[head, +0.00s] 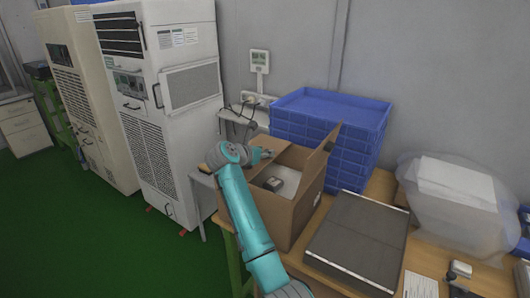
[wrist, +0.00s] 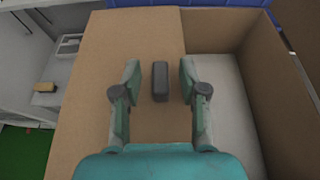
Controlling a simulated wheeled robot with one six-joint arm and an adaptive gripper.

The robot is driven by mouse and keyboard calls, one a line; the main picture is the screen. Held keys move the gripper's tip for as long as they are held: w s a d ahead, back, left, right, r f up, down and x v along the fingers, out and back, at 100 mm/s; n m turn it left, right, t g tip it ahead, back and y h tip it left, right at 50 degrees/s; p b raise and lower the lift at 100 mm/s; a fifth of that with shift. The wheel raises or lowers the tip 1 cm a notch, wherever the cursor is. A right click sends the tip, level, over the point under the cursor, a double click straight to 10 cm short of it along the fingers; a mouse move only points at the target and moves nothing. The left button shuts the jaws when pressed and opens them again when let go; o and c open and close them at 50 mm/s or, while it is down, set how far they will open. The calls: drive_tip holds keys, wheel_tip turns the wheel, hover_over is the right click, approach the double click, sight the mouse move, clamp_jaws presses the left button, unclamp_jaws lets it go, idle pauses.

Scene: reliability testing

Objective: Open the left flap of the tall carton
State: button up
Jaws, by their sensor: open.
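The tall brown carton (head: 298,218) stands on the table in the head view. Its right flap (head: 320,150) stands up, and part of its top is open over a pale inside (wrist: 222,105). In the wrist view the left flap (wrist: 115,45) lies flat over the left part of the top. A dark grey block (wrist: 160,82) sits on this flap near its free edge. My gripper (wrist: 160,78) is open, with one finger on each side of the block and a gap on both sides. In the head view my gripper (head: 263,154) is over the carton's top.
Stacked blue crates (head: 330,125) stand behind the carton. A flat dark grey case (head: 358,238) lies to its right, with a plastic-wrapped package (head: 455,195) beyond. Tall white cabinets (head: 165,110) stand to the left. Green floor (head: 100,235) is clear at the lower left.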

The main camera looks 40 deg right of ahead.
drive_tip(key=shift+w+d+f, duration=0.15)
drive_tip(key=shift+d, duration=0.3)
clamp_jaws()
